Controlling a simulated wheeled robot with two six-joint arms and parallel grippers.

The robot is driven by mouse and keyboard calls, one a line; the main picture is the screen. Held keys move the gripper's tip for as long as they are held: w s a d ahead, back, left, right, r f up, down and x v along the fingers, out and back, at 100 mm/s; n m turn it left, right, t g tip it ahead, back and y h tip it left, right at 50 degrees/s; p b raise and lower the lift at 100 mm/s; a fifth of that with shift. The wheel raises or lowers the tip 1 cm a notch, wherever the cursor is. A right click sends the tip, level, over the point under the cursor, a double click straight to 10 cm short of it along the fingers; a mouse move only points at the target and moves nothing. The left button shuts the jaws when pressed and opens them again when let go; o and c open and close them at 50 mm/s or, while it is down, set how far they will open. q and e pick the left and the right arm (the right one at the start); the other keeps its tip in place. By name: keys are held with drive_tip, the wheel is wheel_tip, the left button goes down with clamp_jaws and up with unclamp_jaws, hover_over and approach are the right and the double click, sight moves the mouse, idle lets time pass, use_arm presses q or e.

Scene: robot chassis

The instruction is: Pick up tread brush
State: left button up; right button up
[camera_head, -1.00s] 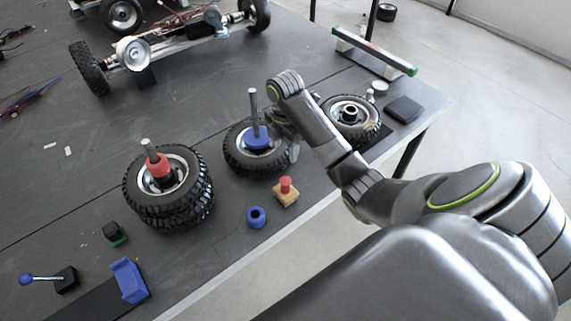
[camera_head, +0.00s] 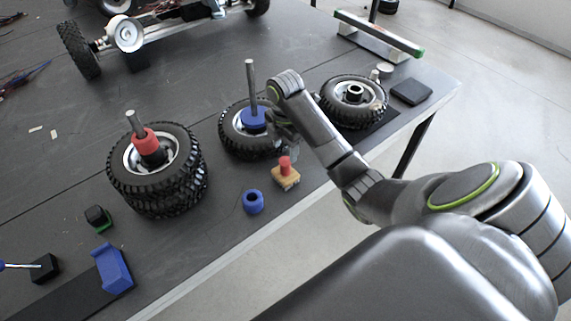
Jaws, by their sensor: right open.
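The tread brush, a small tan block with a red knob handle (camera_head: 285,173), stands on the dark table near its front edge. My right gripper (camera_head: 279,130) is above and behind it in the picture, close beside the tyre with the blue collar, and is apart from the brush. Its jaws are small and partly hidden by my own wrist, but they are open and nothing shows in them. My left gripper is not in view.
A tyre stack with a red collar (camera_head: 150,146) stands left. A blue-collared tyre (camera_head: 232,137) stands beside my gripper, and another tyre (camera_head: 353,94) lies behind my arm. A blue ring (camera_head: 253,202) and blue holder (camera_head: 112,270) sit near the table edge.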

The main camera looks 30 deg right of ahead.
sight(286, 160)
wheel_tip(286, 160, down, 2)
drive_tip(key=shift+f+b, duration=0.2)
drive_tip(key=shift+b, duration=0.55)
drive_tip(key=shift+f, duration=0.3)
drive_tip(key=shift+w+d+f+p, duration=0.15)
drive_tip(key=shift+f+p, duration=0.15)
drive_tip(key=shift+f, duration=1.9)
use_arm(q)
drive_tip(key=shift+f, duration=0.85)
use_arm(e)
clamp_jaws()
